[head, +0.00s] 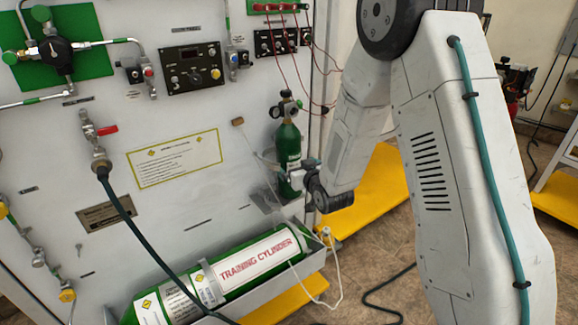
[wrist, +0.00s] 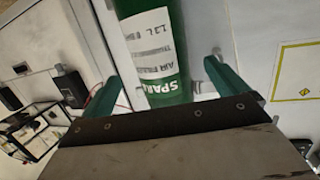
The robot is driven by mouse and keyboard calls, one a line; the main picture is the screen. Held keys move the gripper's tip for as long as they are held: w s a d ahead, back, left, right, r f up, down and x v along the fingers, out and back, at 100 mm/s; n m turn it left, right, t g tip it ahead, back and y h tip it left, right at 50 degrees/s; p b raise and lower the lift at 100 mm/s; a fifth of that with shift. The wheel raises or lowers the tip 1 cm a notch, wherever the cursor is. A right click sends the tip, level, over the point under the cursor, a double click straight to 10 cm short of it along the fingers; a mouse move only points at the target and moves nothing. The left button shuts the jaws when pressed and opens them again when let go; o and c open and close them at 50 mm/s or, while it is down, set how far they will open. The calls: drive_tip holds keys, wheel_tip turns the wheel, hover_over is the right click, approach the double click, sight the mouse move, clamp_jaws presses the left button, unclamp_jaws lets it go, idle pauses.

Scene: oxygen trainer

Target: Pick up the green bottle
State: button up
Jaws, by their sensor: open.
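The green bottle (head: 289,150) stands upright against the white panel, with a dark gauge and valve on top. In the wrist view the green bottle (wrist: 157,45) has a white label and appears between the two teal fingers, with a gap on each side. My gripper (wrist: 160,78) is open and empty. In the head view my gripper (head: 300,172) is at the lower part of the bottle, partly hiding it. Whether the fingers reach fully around the bottle cannot be told.
A large green training cylinder (head: 255,262) lies in a metal tray below. A dark hose (head: 135,220) hangs at left and red cables (head: 283,60) hang above. A yellow platform (head: 375,195) is behind my arm. Gauges and valves line the panel (head: 215,190).

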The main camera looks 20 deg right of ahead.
sight(289, 157)
drive_tip(key=x, duration=0.6)
drive_tip(key=shift+w+a+r, duration=0.1)
drive_tip(key=shift+w+r, duration=0.05)
drive_tip(key=shift+w, duration=0.2)
drive_tip(key=c, duration=2)
drive_tip(key=shift+r, duration=0.2)
drive_tip(key=shift+c, duration=0.7)
drive_tip(key=shift+r, duration=0.1)
